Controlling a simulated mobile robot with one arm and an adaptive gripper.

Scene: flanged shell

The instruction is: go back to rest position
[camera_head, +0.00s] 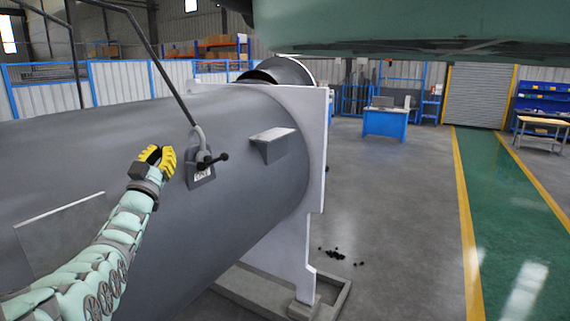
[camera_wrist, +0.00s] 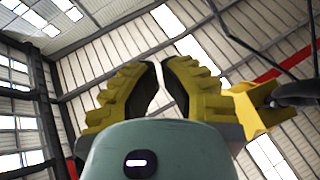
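My gripper (camera_head: 156,155) has yellow ribbed fingers and is at the end of my pale green arm, in front of the large grey cylindrical shell. In the wrist view my gripper (camera_wrist: 163,68) points up toward the roof, with a narrow gap between the fingers and nothing held. Just right of it, a hook or shackle with a dark handle (camera_head: 212,160) is at a small lug plate (camera_head: 201,178) on the shell (camera_head: 235,125). I see a gap between gripper and hook. Whether the hook is fully seated in the lug is too small to tell.
A dark sling or bar (camera_head: 168,75) rises up-left from the hook. A block-like bracket (camera_head: 272,145) juts from the shell, beside the pale flange (camera_head: 316,150). A large green body (camera_head: 400,25) hangs overhead. The floor at right is mostly open, with small dark pieces (camera_head: 335,254).

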